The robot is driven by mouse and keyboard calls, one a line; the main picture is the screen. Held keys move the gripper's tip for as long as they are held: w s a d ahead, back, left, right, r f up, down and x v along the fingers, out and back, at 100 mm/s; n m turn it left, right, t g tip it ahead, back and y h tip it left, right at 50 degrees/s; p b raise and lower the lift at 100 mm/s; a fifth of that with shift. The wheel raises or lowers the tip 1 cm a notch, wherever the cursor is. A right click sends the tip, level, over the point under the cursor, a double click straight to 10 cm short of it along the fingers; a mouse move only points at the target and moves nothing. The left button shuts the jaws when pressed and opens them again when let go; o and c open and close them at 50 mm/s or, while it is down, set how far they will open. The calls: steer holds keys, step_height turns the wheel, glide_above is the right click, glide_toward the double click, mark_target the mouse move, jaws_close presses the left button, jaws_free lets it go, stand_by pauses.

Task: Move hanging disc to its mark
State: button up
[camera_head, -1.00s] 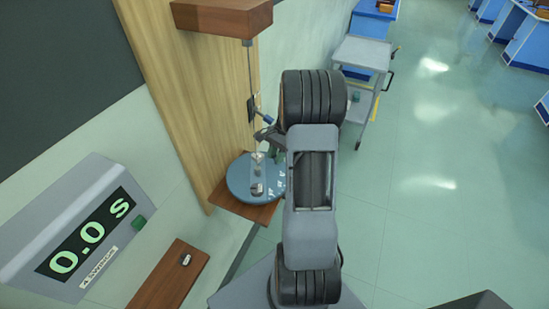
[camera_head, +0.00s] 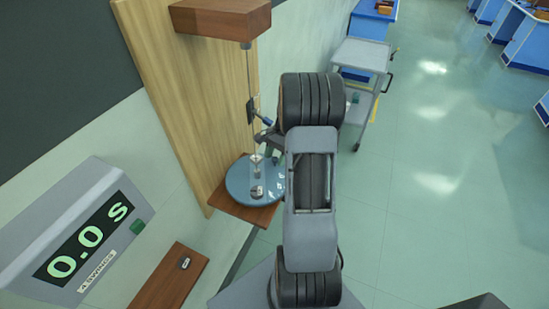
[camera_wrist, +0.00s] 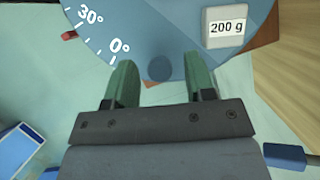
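The hanging disc (camera_head: 237,186) is blue and round, hung on a thin wire under a wooden bracket (camera_head: 222,20). In the wrist view the disc (camera_wrist: 165,25) fills the top, with 0° and 30° printed near its rim and a white 200 g weight (camera_wrist: 226,27) on it. A darker blue round spot, perhaps a peg (camera_wrist: 160,68), sits at the rim. My gripper (camera_wrist: 161,63) is open, its two green fingers on either side of that spot, apart from it. A small red piece (camera_wrist: 69,36), possibly the mark, shows beyond the rim near 30°.
A wooden shelf (camera_head: 262,217) lies beneath the disc, against a wooden wall panel (camera_head: 190,100). A timer (camera_head: 80,235) at left reads 0.0 s. A grey trolley (camera_head: 361,54) stands behind. Open floor lies to the right.

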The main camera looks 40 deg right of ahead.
steer(key=shift+d+r, duration=0.15)
steer(key=shift+r, duration=0.05)
steer(key=b+v, duration=0.1)
steer(key=v, duration=1.2)
steer(key=shift+r+b, duration=0.15)
steer(key=shift+b, duration=0.2)
steer(key=shift+w, duration=0.1)
